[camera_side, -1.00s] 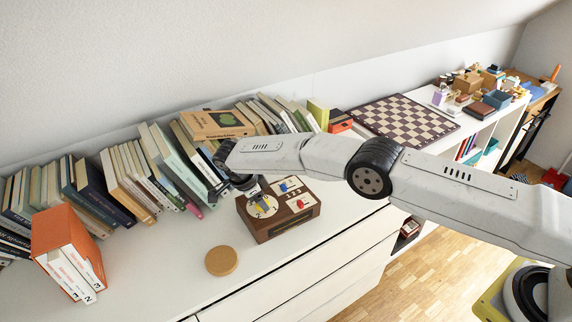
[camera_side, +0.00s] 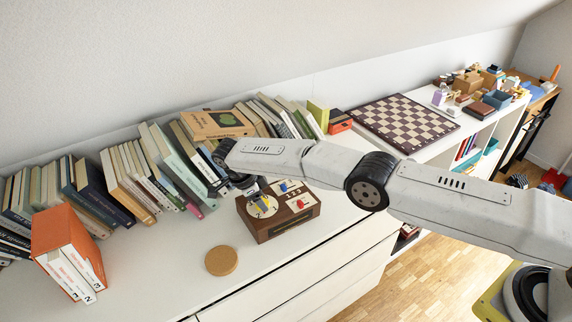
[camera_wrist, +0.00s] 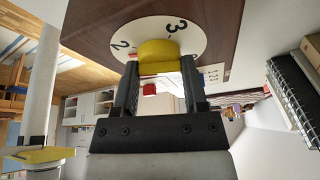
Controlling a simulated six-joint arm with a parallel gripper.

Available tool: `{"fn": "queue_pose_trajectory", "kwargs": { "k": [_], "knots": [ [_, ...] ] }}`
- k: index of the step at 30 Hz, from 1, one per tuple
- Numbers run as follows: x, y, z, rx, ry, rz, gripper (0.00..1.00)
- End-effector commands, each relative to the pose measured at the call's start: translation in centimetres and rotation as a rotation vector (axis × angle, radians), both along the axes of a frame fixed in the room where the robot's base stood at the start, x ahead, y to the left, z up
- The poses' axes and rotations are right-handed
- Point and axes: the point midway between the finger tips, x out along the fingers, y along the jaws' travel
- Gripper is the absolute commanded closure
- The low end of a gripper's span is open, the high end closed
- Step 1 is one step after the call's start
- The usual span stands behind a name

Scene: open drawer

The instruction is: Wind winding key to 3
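The winding key (camera_wrist: 158,55) is a yellow grip on a white numbered dial (camera_wrist: 194,38). In the side view the dial sits on the left part of the top of a brown wooden box (camera_side: 283,229). My gripper (camera_wrist: 160,72) is open, with its fingertips at either side of the key and apparently not clamped on it. In the side view the gripper is mostly hidden behind my wrist.
The box top also carries a red and blue control panel. A round cork disc (camera_side: 221,260) lies in front of the box on the white cabinet. A row of books (camera_side: 120,180) leans behind, and an orange book box (camera_side: 67,245) stands left. A chessboard (camera_side: 405,122) lies at right.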

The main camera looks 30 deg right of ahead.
Motion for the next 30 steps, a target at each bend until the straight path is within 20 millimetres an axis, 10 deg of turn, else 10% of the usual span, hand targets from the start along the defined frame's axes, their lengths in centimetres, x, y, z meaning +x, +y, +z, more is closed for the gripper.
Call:
{"fn": "queue_pose_trajectory", "kwargs": {
  "k": [3,30],
  "knots": [
    [-0.1,0.0,-0.1,0.001,0.002,0.000,0.09],
    [0.0,0.0,3.0,0.001,0.000,0.001,0.09]
  ]
}}
